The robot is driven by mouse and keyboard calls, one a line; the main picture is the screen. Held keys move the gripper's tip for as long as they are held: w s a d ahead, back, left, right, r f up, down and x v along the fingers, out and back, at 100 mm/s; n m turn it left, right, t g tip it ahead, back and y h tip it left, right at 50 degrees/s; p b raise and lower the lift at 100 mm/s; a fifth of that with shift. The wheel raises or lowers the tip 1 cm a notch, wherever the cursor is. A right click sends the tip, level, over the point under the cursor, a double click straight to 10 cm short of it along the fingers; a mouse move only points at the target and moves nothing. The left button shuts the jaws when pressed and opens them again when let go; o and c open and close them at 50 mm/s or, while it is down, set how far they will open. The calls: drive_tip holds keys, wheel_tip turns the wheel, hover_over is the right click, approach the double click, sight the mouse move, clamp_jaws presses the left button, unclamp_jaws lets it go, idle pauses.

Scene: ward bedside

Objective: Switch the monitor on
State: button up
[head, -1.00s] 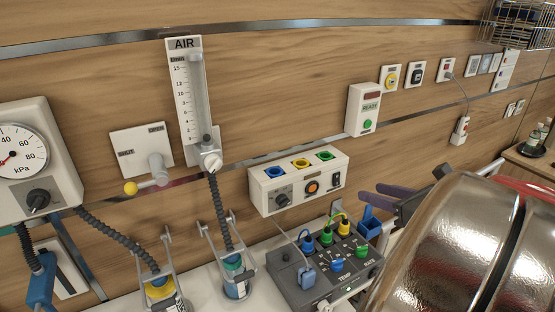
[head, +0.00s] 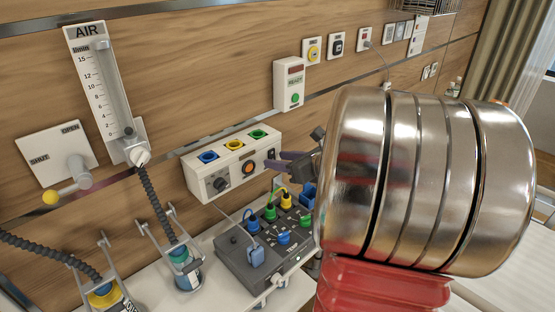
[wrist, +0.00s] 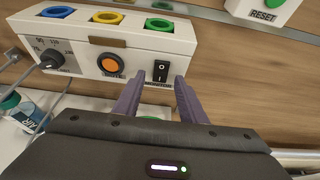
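A white box (head: 215,178) on the wall has blue, yellow and green sockets on top. Its front has a dark knob, an orange button and, at the right end, a black rocker switch (wrist: 160,71). A label under the switch is partly hidden. I cannot tell which side of the rocker is pressed. My gripper (wrist: 158,76) is open and empty, its purple fingers apart on either side of the switch in the wrist view. In the head view my gripper (head: 281,161) is at the box's right end. Contact is not clear.
A grey unit (head: 250,262) with coloured plugs stands below on the white shelf. A white panel with a green button (head: 294,98) is above right; its RESET label shows in the wrist view. My arm hides the right side.

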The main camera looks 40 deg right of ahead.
drive_tip(key=shift+w, duration=0.2)
clamp_jaws()
idle(0.4)
